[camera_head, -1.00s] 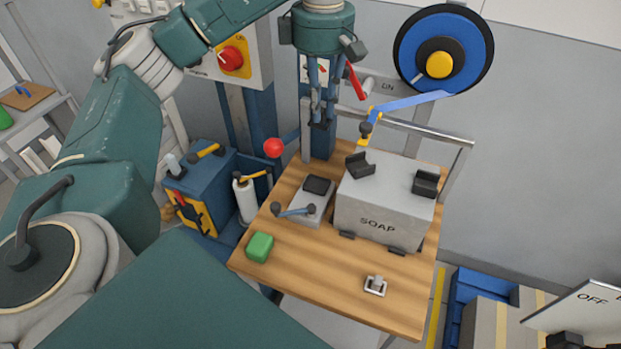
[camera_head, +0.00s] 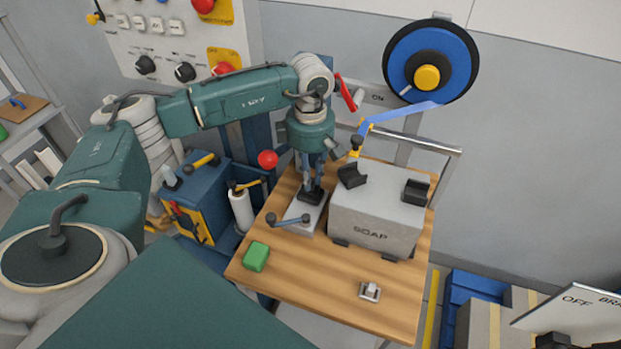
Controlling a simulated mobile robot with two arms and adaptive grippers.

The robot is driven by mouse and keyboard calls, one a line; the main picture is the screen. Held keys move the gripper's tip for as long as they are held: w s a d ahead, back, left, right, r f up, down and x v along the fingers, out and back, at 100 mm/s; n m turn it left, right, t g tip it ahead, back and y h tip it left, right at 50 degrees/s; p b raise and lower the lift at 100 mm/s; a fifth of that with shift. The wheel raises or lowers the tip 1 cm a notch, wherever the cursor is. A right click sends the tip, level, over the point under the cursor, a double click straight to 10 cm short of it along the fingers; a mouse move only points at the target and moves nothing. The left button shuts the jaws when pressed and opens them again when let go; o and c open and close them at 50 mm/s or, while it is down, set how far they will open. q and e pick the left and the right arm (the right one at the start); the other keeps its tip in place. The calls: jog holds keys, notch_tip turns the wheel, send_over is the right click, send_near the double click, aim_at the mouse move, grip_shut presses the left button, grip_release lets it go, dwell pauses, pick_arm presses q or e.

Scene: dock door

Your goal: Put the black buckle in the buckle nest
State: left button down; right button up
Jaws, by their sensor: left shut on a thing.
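My left gripper (camera_head: 312,185) points straight down over a low grey block (camera_head: 301,217) on the wooden table. It is shut on the black buckle (camera_head: 311,197), a small dark piece between the fingertips. The buckle is at the top of the block; the fingers partly hide it, and I cannot tell whether it rests there. A small pale metal frame (camera_head: 370,291) lies near the table's front edge. I cannot tell for sure which fixture is the buckle nest. My right gripper is not in view.
A grey SOAP box (camera_head: 374,238) with two black cradles stands right of the block. A green block (camera_head: 256,256) lies at the table's left edge. A red ball knob (camera_head: 267,159) is close left of my gripper. The table (camera_head: 310,284) is clear at its front middle.

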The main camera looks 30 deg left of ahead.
pick_arm(q)
jog(key=shift+f, duration=0.9)
jog(key=shift+f, duration=0.2)
jog(key=c, duration=1.6)
grip_release()
jog(key=shift+c, duration=0.2)
